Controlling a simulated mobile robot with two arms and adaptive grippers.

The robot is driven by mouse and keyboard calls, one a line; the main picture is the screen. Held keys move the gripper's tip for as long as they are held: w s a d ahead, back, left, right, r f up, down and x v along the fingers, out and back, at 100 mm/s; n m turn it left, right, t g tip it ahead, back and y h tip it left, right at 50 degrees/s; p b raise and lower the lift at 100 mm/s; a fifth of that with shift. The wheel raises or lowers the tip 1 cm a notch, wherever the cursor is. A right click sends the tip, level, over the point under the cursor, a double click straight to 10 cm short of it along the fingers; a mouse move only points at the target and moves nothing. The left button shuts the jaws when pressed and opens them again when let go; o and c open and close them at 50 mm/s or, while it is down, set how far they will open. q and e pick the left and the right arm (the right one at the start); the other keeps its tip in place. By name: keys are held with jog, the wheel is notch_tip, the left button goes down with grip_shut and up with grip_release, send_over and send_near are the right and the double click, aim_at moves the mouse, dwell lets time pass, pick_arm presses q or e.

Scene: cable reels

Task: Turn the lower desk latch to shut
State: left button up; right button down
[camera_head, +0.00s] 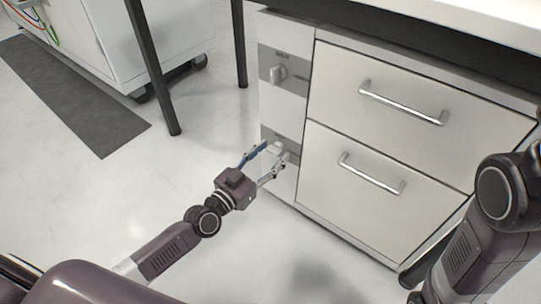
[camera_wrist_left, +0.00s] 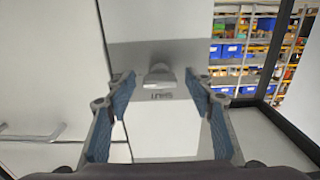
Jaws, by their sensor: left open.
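The lower desk latch (camera_head: 277,148) is a pale knob on a grey plate on the narrow panel left of the drawers. My left gripper partly covers it in the head view. In the left wrist view the latch (camera_wrist_left: 159,74) shows as a short light grey knob, with dark lettering just below it that appears upside down. My left gripper (camera_head: 274,151) is open, with its fingertips on either side of the latch. In the left wrist view the gripper (camera_wrist_left: 160,79) has gaps on both sides of the knob. My right gripper is out of view.
The upper latch (camera_head: 278,73) sits above on its own grey plate. Two drawers with bar handles (camera_head: 403,103) (camera_head: 372,174) are to the right. A dark table leg (camera_head: 155,70) and a white cart (camera_head: 110,40) stand left. My right arm is at the lower right.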

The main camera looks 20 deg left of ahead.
pick_arm(q)
jog(key=c, duration=1.2)
jog(key=shift+o, duration=0.2)
